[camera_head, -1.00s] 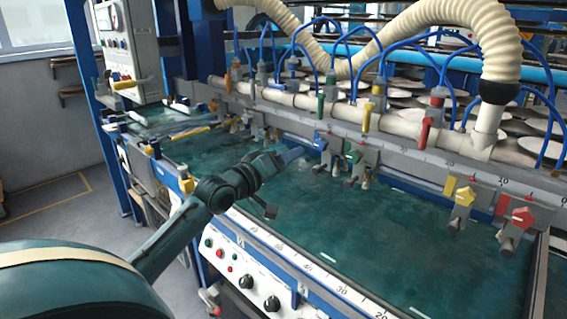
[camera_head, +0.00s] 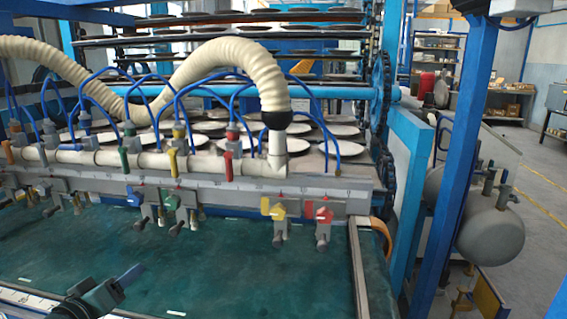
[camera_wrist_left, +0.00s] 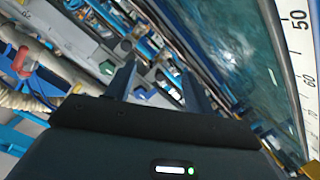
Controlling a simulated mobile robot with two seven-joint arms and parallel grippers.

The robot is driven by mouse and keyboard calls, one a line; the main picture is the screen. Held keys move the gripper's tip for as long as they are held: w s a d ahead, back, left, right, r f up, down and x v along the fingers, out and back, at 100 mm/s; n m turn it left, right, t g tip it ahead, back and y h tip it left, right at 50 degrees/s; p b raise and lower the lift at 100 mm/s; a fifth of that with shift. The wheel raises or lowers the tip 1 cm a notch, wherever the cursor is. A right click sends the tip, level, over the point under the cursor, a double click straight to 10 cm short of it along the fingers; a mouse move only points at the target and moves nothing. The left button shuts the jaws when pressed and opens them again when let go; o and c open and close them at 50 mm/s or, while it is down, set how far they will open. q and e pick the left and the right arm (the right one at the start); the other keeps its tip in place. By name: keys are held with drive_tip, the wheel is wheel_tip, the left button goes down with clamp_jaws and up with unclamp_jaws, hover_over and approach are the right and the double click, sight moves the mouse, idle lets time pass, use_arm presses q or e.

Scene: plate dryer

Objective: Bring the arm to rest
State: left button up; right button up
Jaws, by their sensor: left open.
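My left gripper (camera_head: 122,281) shows at the bottom left of the head view, above the green work surface (camera_head: 235,262) of the machine. In the left wrist view its two dark fingers (camera_wrist_left: 158,75) stand apart with nothing held between them. Most of my left arm is outside the head view. My right gripper is in neither view.
A row of valves with yellow (camera_head: 275,208) and red (camera_head: 321,213) knobs lines the back of the work surface. A thick cream hose (camera_head: 225,62) arches above it. A blue post (camera_head: 466,150) and a grey tank (camera_head: 491,232) stand at the right, with open floor beyond.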

use_arm(q)
drive_tip(key=s+d+f+m+g+h+p, duration=0.1)
drive_tip(key=s+d+f+m, duration=0.3)
drive_tip(key=s+d+f, duration=0.4)
drive_tip(key=s+d+f+m+g+p, duration=0.3)
drive_tip(key=s+d+f, duration=0.5)
drive_tip(key=s+d, duration=0.5)
drive_tip(key=shift+d+f+m+g+h, duration=0.25)
drive_tip(key=shift+d+m+g+h, duration=0.15)
drive_tip(key=shift+d+m+g, duration=0.25)
